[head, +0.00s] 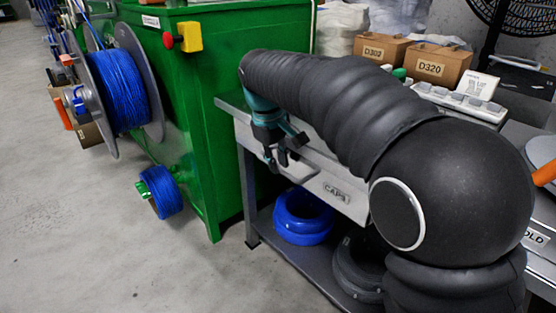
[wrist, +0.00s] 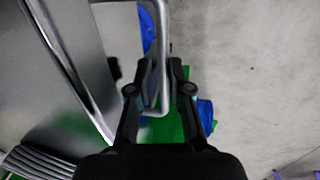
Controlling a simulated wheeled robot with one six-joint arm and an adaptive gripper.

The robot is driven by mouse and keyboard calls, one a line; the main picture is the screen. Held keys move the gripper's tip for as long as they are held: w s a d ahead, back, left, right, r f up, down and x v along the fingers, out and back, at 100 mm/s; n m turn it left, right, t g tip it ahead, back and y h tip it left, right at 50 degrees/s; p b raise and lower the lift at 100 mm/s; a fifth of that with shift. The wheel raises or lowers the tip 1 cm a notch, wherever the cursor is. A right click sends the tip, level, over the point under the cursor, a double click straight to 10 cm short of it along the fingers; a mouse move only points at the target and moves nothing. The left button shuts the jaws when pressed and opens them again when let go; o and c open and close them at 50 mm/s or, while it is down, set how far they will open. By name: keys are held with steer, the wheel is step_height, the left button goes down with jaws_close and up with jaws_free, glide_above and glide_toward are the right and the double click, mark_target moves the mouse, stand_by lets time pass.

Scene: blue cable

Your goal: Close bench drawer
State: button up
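The bench drawer has a light grey front (head: 318,172) with a CAPS label, under the bench top in the head view. I cannot tell how far it stands out. In the wrist view its bent metal handle (wrist: 163,30) runs between the two fingers of my gripper (wrist: 162,68). The fingertips lie close on either side of the bar; whether they touch it is unclear. In the head view my gripper (head: 283,153) is in front of the drawer's left part, pointing down. My arm hides much of the bench there.
A green cabinet (head: 222,110) stands left of the bench. Blue cable coils (head: 303,216) and dark coils (head: 358,270) lie on the lower shelf. Boxes (head: 440,62) stand on the bench. The floor at left is clear.

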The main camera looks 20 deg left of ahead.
steer(key=shift+o, duration=1.3)
steer(key=shift+w+d, duration=0.15)
steer(key=shift+w, duration=0.05)
steer(key=shift+s, duration=0.1)
steer(key=shift+s+r, duration=0.1)
steer(key=shift+r, duration=0.2)
step_height(320, 180, up, 11)
steer(key=s+a, duration=0.1)
steer(key=shift+s+a, duration=0.15)
steer(key=shift+s, duration=0.25)
